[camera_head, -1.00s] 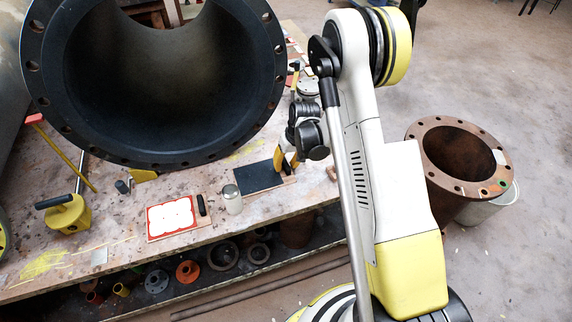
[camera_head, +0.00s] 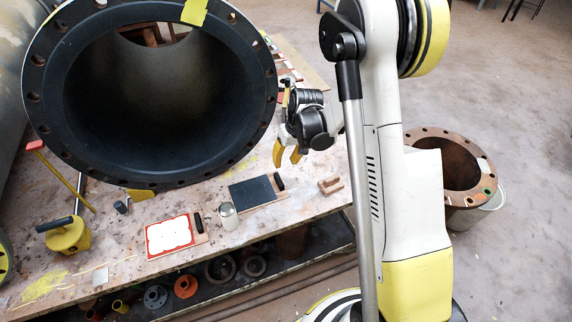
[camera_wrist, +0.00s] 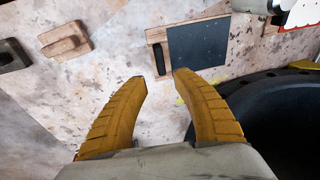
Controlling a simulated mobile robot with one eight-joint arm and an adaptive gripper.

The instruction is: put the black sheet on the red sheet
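The black sheet (camera_head: 251,193) lies flat on the workbench, on a wooden board with a black handle (camera_head: 279,182) at its right end. The red sheet (camera_head: 151,240) lies to its left, red-edged with white rounded patches, beside another black handle (camera_head: 199,222). My gripper (camera_head: 288,157) is above the bench, beyond the black sheet's handle. In the wrist view my gripper (camera_wrist: 164,76) is open and empty, with the black sheet (camera_wrist: 199,42) and its handle (camera_wrist: 159,58) ahead of the fingertips. Only a corner of the red sheet (camera_wrist: 301,13) shows there.
A pale canister (camera_head: 228,217) stands between the two sheets. A large black-lined pipe (camera_head: 66,160) fills the bench's left and back. A small wooden block (camera_head: 330,186) lies right of the black sheet. A yellow tool (camera_head: 65,239) stands at the left. Bench in front of the black sheet is clear.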

